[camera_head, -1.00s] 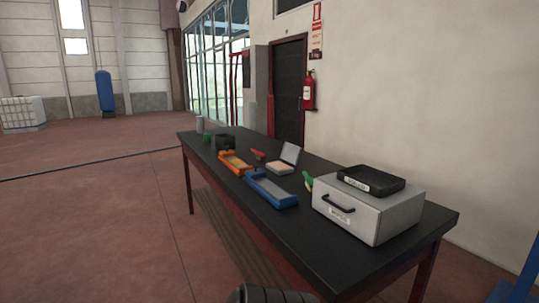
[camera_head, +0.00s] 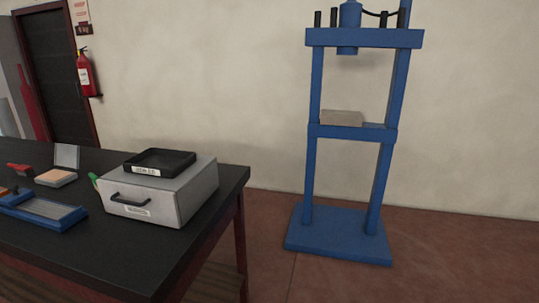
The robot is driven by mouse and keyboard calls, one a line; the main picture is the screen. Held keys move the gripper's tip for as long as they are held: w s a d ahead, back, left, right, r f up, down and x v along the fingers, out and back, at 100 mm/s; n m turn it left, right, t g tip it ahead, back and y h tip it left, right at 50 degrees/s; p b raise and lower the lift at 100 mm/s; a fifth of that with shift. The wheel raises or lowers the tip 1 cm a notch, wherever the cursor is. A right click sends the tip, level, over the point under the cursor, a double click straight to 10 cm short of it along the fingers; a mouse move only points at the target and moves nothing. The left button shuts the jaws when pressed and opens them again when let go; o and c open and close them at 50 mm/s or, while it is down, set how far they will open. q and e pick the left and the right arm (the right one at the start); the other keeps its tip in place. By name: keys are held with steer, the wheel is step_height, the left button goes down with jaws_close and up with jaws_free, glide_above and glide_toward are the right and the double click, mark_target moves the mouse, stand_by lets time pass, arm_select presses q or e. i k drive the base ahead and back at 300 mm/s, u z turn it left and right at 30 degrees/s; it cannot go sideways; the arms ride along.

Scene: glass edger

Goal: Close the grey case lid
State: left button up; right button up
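The small grey case (camera_head: 57,178) sits on the black-topped table at the left of the head view. Its grey lid (camera_head: 67,156) stands up, open, at the back of the case. Something pale orange shows inside the case. Neither of my grippers is in view.
On the table (camera_head: 137,247) stand a light grey drawer box (camera_head: 176,196) with a black tray (camera_head: 160,163) on top, a blue tray (camera_head: 48,210) and a red tool (camera_head: 18,169). A blue press frame (camera_head: 313,178) stands right of the table. Floor between them is clear.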

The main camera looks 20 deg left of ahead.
mark_target(67, 156)
steer(key=i, duration=3.85)
steer(key=u, duration=3.7)
